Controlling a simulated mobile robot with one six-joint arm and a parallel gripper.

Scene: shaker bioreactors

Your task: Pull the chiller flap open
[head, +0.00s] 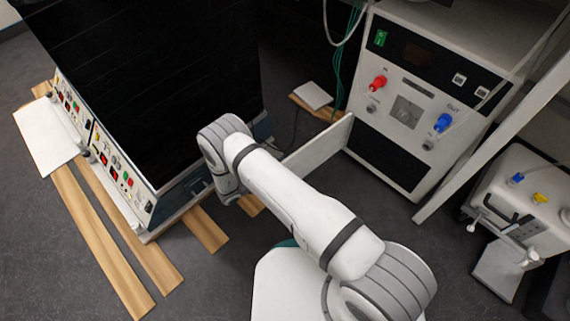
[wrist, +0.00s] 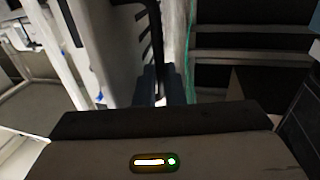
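The chiller (head: 408,110) is the white cabinet at the upper right of the head view, with a red and a blue fitting on its front. A white panel (head: 318,148), which looks like its flap, stands out from the cabinet's left front edge toward my arm. In the wrist view a pale panel (wrist: 118,50) with a black, handle-like strip (wrist: 155,35) lies ahead. My gripper (wrist: 161,88) has its two dark fingers close together at the strip's lower end, with a narrow bright gap between them. Whether they grip the strip is unclear. My arm hides the gripper in the head view.
A tall black-fronted unit (head: 160,80) with side control panels stands on wooden slats (head: 90,240) at the left. A small white device (head: 525,200) is at the far right, beyond a slanted white bar (head: 490,120). Dark floor (head: 220,275) is clear at the front.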

